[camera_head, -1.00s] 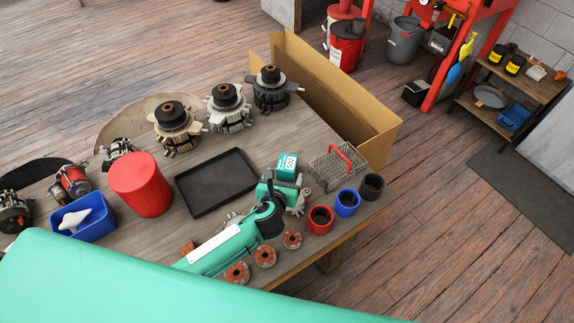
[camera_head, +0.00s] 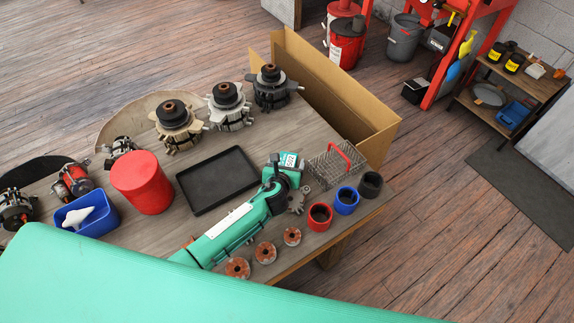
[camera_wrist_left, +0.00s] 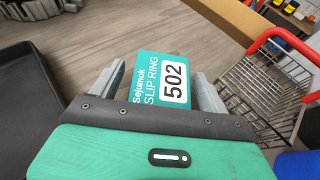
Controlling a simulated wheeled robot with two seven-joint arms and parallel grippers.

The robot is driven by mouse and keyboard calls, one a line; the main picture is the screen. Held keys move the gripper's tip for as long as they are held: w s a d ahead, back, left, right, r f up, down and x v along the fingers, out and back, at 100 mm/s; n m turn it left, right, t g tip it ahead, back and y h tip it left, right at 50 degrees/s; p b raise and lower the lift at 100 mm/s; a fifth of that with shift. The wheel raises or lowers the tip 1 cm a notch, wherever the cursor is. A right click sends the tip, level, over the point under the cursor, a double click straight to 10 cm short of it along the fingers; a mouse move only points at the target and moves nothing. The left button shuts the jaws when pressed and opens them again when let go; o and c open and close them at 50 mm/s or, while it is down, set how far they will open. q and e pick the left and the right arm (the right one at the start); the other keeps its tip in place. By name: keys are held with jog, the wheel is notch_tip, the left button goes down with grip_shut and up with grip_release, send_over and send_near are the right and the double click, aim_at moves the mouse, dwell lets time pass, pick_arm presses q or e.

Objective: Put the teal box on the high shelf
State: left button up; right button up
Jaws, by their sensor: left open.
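The teal box (camera_head: 289,158) stands on the workbench beside a wire basket. In the left wrist view the box (camera_wrist_left: 162,78) shows a "SLIP RING 502" label and lies between the two grey fingers. My left gripper (camera_head: 285,169) is open, with one finger on each side of the box. I cannot tell whether the fingers touch it. A wooden shelf unit (camera_head: 532,80) stands at the far right, with yellow-labelled jars on its upper board and a blue bin below. I cannot tell whether this is the high shelf. My right gripper is not in view.
The wire basket (camera_head: 327,168) with a red handle is close to the right of the gripper. A black tray (camera_head: 217,180) lies to its left. Red, blue and black cups (camera_head: 346,201) stand near the bench edge. An open cardboard box (camera_head: 365,110) stands behind the bench.

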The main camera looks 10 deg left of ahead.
pick_arm(q)
jog(key=shift+c, duration=0.5)
jog(key=c, duration=1.1)
